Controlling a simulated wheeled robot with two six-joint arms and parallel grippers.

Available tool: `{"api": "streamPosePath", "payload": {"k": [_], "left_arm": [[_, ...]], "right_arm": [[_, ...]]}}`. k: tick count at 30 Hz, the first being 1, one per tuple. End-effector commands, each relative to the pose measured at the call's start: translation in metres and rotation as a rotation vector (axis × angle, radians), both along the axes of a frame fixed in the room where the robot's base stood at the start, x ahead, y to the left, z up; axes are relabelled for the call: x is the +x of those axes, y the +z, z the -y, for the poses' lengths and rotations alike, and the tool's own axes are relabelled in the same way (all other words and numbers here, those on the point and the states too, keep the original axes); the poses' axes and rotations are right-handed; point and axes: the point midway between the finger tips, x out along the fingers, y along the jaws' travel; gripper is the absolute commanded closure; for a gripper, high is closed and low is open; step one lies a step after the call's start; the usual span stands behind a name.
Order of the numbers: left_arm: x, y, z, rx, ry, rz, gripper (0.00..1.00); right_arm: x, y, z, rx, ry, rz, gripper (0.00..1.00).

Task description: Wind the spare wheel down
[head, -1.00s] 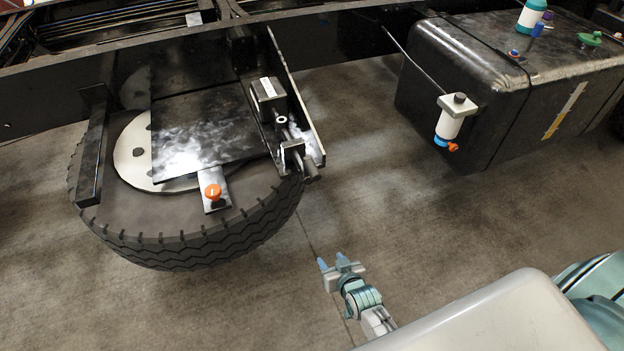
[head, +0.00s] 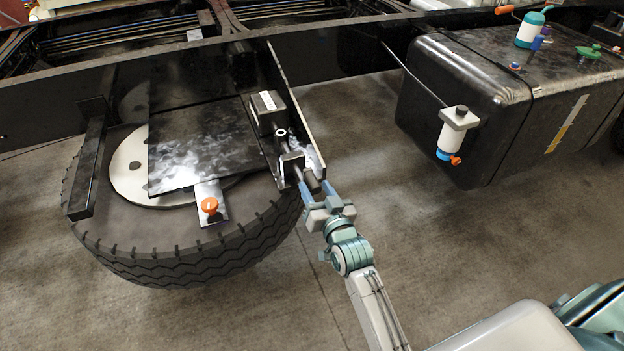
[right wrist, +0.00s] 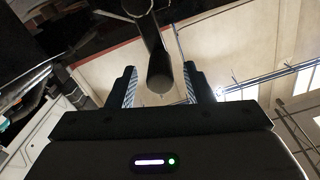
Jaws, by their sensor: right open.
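The spare wheel (head: 185,262), a large black tyre with a pale rim, lies flat beneath the dark chassis frame at left in the head view. A small winch box (head: 266,112) sits on a bracket beside it, and a dark round shaft (head: 312,182) points from the bracket towards me. My right gripper (head: 317,189) is open at the shaft's end. In the right wrist view the shaft (right wrist: 160,70) shows between the two open fingers (right wrist: 160,92), with a gap on each side. My left gripper is out of view.
A bracket plate (head: 297,115) rises beside the shaft. The floor between is clear.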

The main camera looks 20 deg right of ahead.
Motion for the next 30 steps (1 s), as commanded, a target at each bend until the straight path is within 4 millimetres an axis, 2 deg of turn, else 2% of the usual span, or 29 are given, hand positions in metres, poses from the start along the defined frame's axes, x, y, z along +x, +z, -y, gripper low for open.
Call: {"api": "streamPosePath", "payload": {"k": [3, 6, 17, 20, 24, 25, 30], "left_arm": [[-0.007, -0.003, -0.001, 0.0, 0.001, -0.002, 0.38], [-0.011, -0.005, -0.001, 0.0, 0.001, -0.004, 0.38], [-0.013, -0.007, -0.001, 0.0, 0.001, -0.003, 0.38], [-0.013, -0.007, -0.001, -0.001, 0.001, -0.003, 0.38], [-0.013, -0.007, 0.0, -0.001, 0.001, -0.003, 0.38], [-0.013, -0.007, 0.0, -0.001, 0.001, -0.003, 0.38], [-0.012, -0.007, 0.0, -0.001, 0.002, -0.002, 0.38]], "right_arm": [[0.018, 0.001, 0.0, -0.001, 0.0, 0.001, 0.54], [0.028, 0.001, 0.0, 0.0, 0.0, 0.0, 0.54], [0.034, -0.001, 0.0, 0.0, 0.0, -0.001, 0.54], [0.034, -0.001, 0.0, 0.0, 0.0, 0.0, 0.69], [0.033, -0.001, 0.0, 0.0, 0.0, -0.001, 0.97], [0.033, -0.001, 0.0, 0.0, 0.0, 0.0, 1.0], [0.035, -0.001, 0.0, -0.002, 0.0, 0.0, 1.0]]}}
